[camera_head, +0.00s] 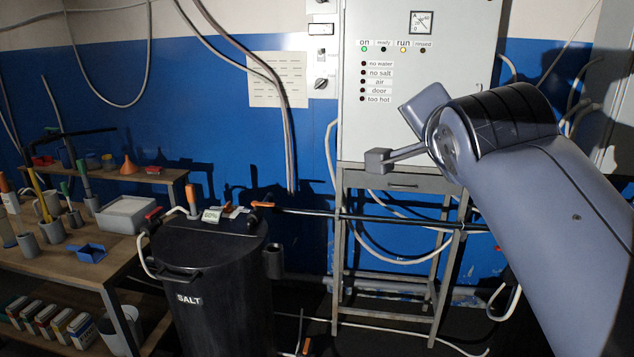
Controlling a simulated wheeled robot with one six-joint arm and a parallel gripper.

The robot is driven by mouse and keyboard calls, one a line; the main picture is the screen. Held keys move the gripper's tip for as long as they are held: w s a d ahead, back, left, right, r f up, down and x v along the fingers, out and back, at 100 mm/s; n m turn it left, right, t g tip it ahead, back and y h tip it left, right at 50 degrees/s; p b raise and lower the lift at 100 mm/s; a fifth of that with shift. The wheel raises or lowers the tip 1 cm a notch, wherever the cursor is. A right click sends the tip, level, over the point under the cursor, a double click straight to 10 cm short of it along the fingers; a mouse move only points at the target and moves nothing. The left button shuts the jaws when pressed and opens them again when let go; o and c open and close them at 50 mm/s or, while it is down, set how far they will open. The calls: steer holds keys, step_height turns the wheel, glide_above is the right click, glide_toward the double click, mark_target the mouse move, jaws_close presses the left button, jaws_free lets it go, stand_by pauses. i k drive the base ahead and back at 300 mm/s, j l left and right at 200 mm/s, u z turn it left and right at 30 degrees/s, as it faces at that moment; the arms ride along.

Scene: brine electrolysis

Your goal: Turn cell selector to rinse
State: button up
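A small panel beside the grey cabinet carries a black rotary knob (321,84) with a white mark; its label is too small to read, so I cannot tell if it is the cell selector. A switch (321,52) sits above it. The grey control cabinet (415,135) shows lit "on" and "run" lamps and a dial gauge (421,23). My gripper (378,161) is seen from the side in front of the cabinet's lower edge, below and to the right of the knob and apart from it. Its finger gap is not visible, and nothing shows held.
A black salt tank (218,290) with pipes and valves on top stands in front of the wall. A workbench (75,262) with tools and cups is at left. Hanging cables (284,120) pass just left of the knob. A metal stand (338,250) supports the cabinet.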

mark_target(320, 83)
steer(key=i+u, duration=0.1)
steer(key=i, duration=0.55)
steer(key=i+u, duration=0.1)
steer(key=i, duration=0.6)
steer(key=i+l+u, duration=0.1)
steer(key=i, duration=0.55)
steer(key=i+l+u, duration=0.1)
steer(key=i+l, duration=0.15)
steer(key=i, duration=0.4)
